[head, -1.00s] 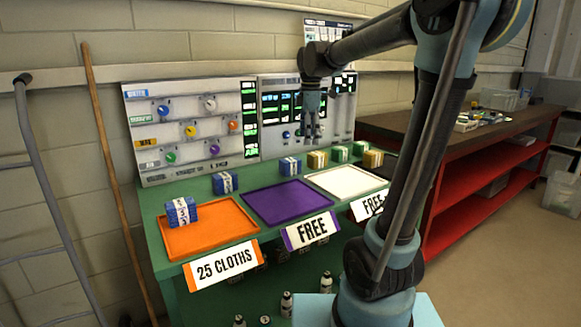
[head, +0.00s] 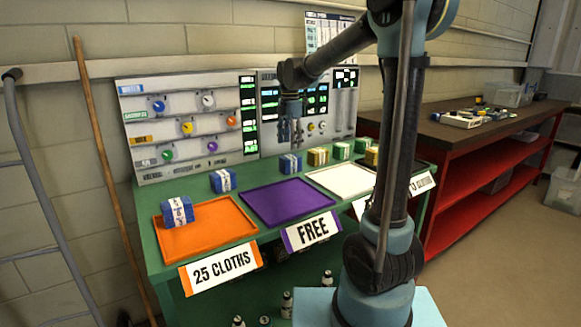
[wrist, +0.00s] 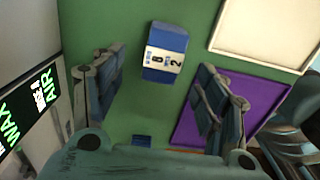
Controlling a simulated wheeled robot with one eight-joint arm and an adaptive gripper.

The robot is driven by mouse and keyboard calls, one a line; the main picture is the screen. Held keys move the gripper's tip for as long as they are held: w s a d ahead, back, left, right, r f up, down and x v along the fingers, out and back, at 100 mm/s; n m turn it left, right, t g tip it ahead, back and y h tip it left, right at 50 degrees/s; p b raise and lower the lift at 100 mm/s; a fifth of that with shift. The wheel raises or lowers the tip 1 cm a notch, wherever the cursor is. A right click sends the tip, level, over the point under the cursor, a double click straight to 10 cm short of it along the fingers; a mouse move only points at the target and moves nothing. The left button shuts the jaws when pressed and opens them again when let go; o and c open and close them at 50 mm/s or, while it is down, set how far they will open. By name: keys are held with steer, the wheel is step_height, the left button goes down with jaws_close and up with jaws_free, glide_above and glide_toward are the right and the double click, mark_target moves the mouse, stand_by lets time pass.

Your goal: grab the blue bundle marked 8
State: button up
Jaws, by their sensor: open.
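A blue bundle (head: 290,164) with a white band stands at the back of the green bench, behind the gap between the purple and white trays. In the wrist view this blue bundle (wrist: 166,50) shows sideways figures on its band that look like 8 and 2. My gripper (head: 290,135) is open and empty above it, in front of the control panel. In the wrist view, my gripper's fingers (wrist: 160,85) are spread wide. The bundle appears beyond them, toward the top of the picture and clear of both.
Another blue bundle (head: 223,180) stands to the left, and one (head: 177,211) sits on the orange tray (head: 215,235). Yellow and green bundles (head: 318,156) stand to the right. The purple tray (head: 288,202) and white tray (head: 340,180) are empty. The control panel (head: 190,125) rises behind.

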mark_target(290, 157)
steer(key=shift+s+d+f, duration=0.1)
steer(key=shift+f, duration=2.25)
steer(key=shift+s+f, duration=0.1)
steer(key=shift+f, duration=2.2)
steer(key=c, duration=1.2)
